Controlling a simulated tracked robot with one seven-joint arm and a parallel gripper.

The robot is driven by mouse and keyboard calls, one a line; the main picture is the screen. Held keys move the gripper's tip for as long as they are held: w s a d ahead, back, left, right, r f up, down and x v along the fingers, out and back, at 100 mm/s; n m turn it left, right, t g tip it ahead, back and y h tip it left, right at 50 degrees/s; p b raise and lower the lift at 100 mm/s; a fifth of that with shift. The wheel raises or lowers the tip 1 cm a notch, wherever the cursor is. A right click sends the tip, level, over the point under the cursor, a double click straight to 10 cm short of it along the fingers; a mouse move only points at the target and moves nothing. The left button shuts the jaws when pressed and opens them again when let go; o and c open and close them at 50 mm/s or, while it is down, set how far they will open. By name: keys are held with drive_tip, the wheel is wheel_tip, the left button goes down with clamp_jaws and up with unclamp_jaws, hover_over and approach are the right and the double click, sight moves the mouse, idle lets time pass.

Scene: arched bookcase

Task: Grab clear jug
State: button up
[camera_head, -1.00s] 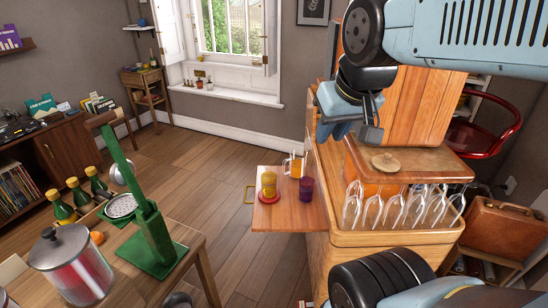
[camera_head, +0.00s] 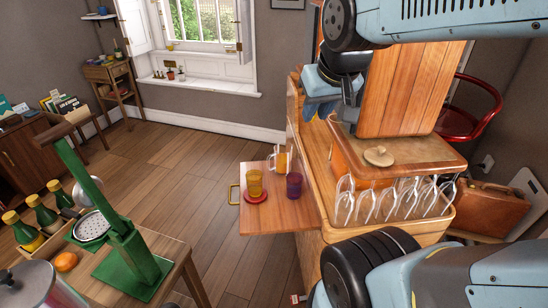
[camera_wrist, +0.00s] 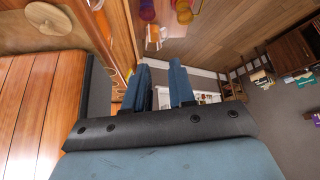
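The clear jug (camera_head: 279,158), with a handle and orange-looking contents or background showing through, stands at the back of a wooden fold-out shelf (camera_head: 275,218). In the wrist view the jug (camera_wrist: 153,36) shows at the top, beyond my fingers. My gripper (camera_head: 323,108) is up beside the wooden cabinet, above and to the right of the jug, and apart from it. In the wrist view its two blue fingers (camera_wrist: 160,82) are spread with an empty gap between them.
Upturned stemmed glasses (camera_head: 388,203) line the cabinet (camera_head: 318,206). A green press (camera_head: 125,245) stands on the left table. Floor between is clear.

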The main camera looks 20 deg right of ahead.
drive_tip(key=w+d+f, duration=0.1)
drive_tip(key=w+f, duration=0.5)
drive_tip(key=w, duration=0.3)
drive_tip(key=n+t+y, duration=0.1)
drive_tip(key=n+t, duration=0.1)
drive_tip(key=t, duration=0.1)
hover_over(268, 167)
drive_tip(key=s+d, duration=0.1)
drive_tip(key=s, duration=0.9)
wheel_tip(268, 167, down, 25)
drive_tip(key=x, duration=0.8)
drive_tip(key=shift+w, duration=0.2)
drive_tip(key=w+f, duration=0.2)
drive_tip(key=w, duration=0.1)
drive_tip(key=shift+w, duration=0.25)
drive_tip(key=shift+w+a+f, duration=0.1)
drive_tip(key=shift+w+f, duration=0.4)
drive_tip(key=shift+c, duration=0.4)
clamp_jaws()
